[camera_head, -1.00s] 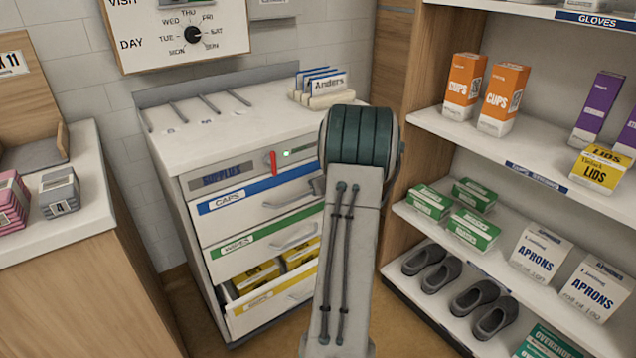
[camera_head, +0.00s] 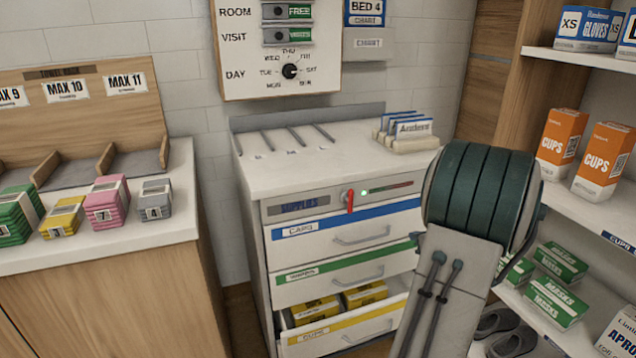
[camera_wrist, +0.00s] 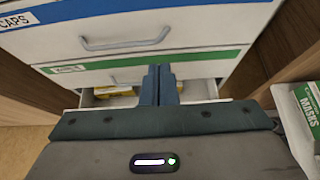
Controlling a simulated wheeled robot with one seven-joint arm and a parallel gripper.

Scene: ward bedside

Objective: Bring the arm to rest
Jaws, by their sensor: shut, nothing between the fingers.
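My arm rises at the right of the head view, with a grey link and a dark green ribbed joint in front of the supply cabinet (camera_head: 262,235). My gripper (camera_wrist: 158,72) shows in the wrist view, its two fingers together and empty. It points toward the cabinet's drawer fronts. The bottom drawer with the yellow stripe (camera_head: 345,328) stands open with yellow boxes (camera_head: 315,308) inside. The caps drawer (camera_head: 345,231) and the green-striped drawer (camera_head: 340,272) are shut. In the head view the gripper is hidden behind the arm.
A shelf unit at the right holds orange cups boxes (camera_head: 604,160), green masks boxes (camera_head: 556,300) and gloves boxes (camera_head: 585,28); it stands close to my arm. A counter (camera_head: 150,232) at the left carries several coloured packs. A board with a dial (camera_head: 290,71) hangs above the cabinet.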

